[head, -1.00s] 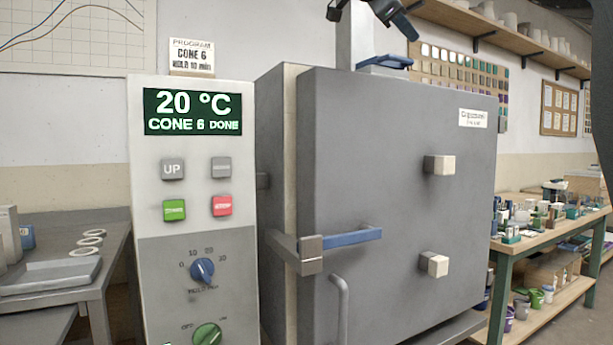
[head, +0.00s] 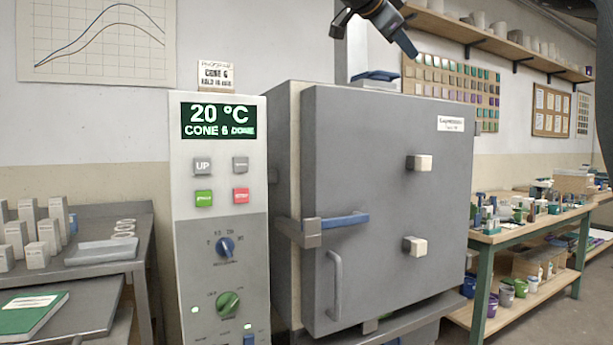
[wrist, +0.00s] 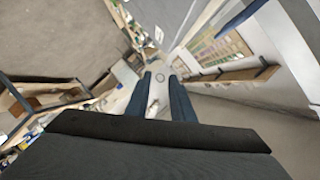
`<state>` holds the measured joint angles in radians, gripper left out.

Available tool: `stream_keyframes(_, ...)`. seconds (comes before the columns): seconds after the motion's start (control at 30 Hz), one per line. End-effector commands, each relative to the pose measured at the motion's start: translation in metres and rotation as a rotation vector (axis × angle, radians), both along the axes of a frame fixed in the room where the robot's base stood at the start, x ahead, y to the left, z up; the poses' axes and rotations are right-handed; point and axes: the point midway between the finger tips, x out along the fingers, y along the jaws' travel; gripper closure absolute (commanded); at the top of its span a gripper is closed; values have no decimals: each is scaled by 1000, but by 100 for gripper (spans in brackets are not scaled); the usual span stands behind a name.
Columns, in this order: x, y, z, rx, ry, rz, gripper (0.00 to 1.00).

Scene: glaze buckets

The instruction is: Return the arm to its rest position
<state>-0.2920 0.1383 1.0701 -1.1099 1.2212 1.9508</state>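My gripper (head: 404,42) hangs at the top of the head view, above the top edge of the grey kiln (head: 385,200) and in front of the wall. In the wrist view its two dark blue fingers (wrist: 160,77) stand apart with a gap between them. Nothing is seen held between them. The kiln door is shut, with a blue-handled latch (head: 345,219) across its left edge. The gripper is clear of the kiln in the picture.
The control panel (head: 220,170) left of the kiln reads 20 °C, CONE 6 DONE. A metal table (head: 110,255) with pale blocks stands at left. A green-legged workbench (head: 530,228) with small pots stands at right. A shelf (head: 500,40) runs along the wall above. Grey floor shows at lower right.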

Motion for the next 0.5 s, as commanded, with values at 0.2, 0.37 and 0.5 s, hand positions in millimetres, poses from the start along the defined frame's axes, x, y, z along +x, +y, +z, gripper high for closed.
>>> stream_keyframes(0.2,10,3,-42,-50,158,73,78)
stream_keyframes(0.37,15,6,-90,-95,320,157,78)
stream_keyframes(0.5,13,10,-150,-138,504,265,78)
